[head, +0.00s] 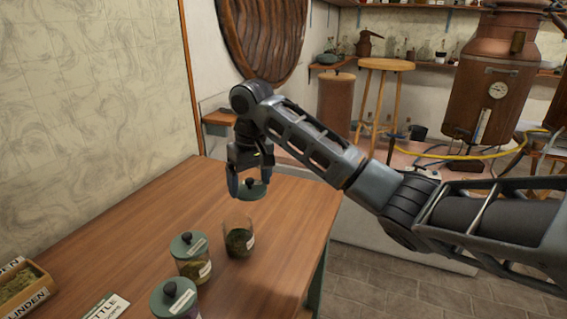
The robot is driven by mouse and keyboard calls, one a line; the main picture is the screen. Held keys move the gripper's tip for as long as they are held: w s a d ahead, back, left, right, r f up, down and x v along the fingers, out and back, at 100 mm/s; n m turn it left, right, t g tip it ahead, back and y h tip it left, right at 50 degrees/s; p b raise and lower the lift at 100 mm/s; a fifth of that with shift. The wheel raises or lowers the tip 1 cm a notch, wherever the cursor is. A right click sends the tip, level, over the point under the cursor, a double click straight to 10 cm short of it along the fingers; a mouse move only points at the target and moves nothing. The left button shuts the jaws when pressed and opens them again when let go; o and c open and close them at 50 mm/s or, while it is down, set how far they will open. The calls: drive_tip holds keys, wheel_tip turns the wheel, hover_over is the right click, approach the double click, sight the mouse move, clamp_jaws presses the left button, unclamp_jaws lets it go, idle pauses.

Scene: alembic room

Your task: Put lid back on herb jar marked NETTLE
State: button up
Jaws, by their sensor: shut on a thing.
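My gripper (249,190) is shut on a round green lid (254,191) with a dark knob. It holds the lid in the air above the table, above and slightly behind an open glass jar (238,240). The open jar stands upright with dark dried herb in it and a pale label on its right side. The label's words are too small to read. The lid and the jar are apart.
Two jars with green lids, one (190,250) and another (174,297), stand nearer me on the wooden table (140,230). A LINDEN box (40,287) and a card ending in "TTLE" (110,306) lie at front left. The table's right part is clear.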

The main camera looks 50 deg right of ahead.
drive_tip(key=a+n, duration=0.1)
drive_tip(key=a, duration=0.1)
drive_tip(key=a+r+n+p, duration=0.1)
drive_tip(key=shift+a, duration=0.4)
wheel_tip(320, 180, down, 6)
drive_tip(key=a+n+b, duration=0.1)
drive_tip(key=b, duration=0.4)
drive_tip(key=shift+f, duration=0.25)
drive_tip(key=shift+r+p, duration=0.1)
drive_tip(key=shift+p, duration=0.75)
idle(0.7)
drive_tip(key=shift+f+p, duration=0.2)
drive_tip(key=shift+p, duration=0.55)
idle(1.6)
drive_tip(key=o, duration=0.8)
